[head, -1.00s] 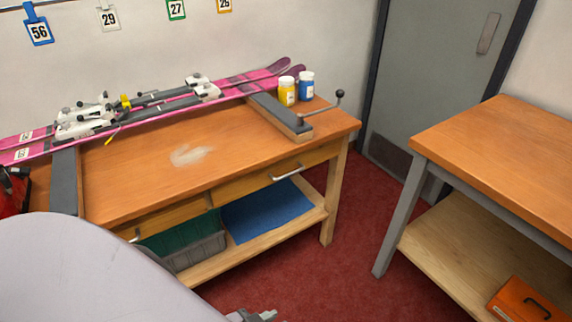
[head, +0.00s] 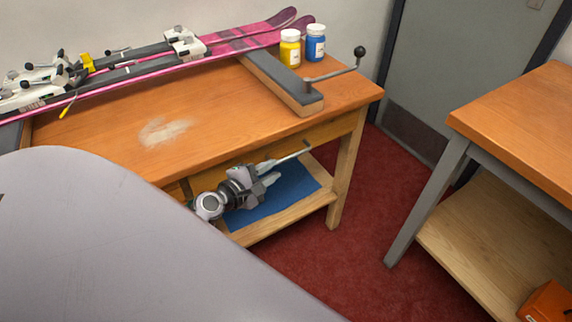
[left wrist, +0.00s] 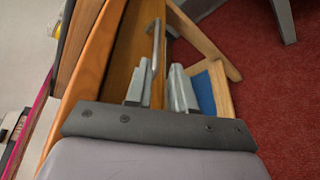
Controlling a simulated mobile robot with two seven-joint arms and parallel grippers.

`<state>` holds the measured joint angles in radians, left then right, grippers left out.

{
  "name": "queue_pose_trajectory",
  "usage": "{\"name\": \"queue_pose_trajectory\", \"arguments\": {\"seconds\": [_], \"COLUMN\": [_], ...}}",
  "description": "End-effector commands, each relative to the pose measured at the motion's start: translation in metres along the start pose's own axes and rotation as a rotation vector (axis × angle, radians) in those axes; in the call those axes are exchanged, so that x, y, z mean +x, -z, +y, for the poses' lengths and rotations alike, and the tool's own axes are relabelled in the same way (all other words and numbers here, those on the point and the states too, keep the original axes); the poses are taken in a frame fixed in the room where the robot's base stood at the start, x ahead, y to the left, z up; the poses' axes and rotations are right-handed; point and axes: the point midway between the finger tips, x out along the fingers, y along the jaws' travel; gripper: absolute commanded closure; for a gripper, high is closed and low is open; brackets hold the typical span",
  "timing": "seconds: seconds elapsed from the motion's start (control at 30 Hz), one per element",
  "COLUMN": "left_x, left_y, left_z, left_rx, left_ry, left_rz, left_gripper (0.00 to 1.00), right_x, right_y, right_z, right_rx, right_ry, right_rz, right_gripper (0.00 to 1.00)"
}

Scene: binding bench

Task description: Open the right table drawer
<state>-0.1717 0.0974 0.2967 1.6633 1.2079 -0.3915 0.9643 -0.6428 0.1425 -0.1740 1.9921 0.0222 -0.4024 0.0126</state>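The right table drawer (head: 328,131) is under the wooden bench top and looks shut. Its metal bar handle (head: 296,156) shows just past my left gripper's fingertips; it also shows in the left wrist view (left wrist: 154,48). My left gripper (head: 270,173) is in front of the drawer, fingers pointing right along the front. In the left wrist view its two grey fingers (left wrist: 158,88) stand apart with nothing held between them, and the handle lies ahead of them. I cannot tell whether a finger touches the handle. My right gripper is not in view.
The bench (head: 215,112) carries pink skis (head: 240,38), a yellow bottle (head: 290,50), a blue bottle (head: 315,44) and a grey-topped support (head: 280,82). A blue cloth (head: 290,190) lies on the shelf below. A second table (head: 520,125) stands right; red floor between is clear.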

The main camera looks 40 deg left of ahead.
Motion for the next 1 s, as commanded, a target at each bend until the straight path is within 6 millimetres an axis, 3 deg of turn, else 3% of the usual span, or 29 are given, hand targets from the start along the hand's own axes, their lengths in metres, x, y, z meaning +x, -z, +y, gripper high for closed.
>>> {"name": "queue_pose_trajectory", "arguments": {"seconds": [0.17, 0.63, 1.0], "left_x": [0.009, 0.065, 0.073], "left_y": [0.002, 0.002, 0.002], "left_z": [0.004, 0.004, 0.005], "left_rx": [-0.054, -0.049, -0.047], "left_ry": [-0.016, -0.014, -0.014], "left_rz": [-0.003, -0.004, -0.003], "left_gripper": [0.77, 0.77, 0.77], "right_x": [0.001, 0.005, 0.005], "right_y": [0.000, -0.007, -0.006], "right_z": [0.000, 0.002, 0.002], "right_rx": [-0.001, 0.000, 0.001], "right_ry": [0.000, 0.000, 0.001], "right_rz": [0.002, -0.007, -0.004], "right_gripper": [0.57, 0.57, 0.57]}}
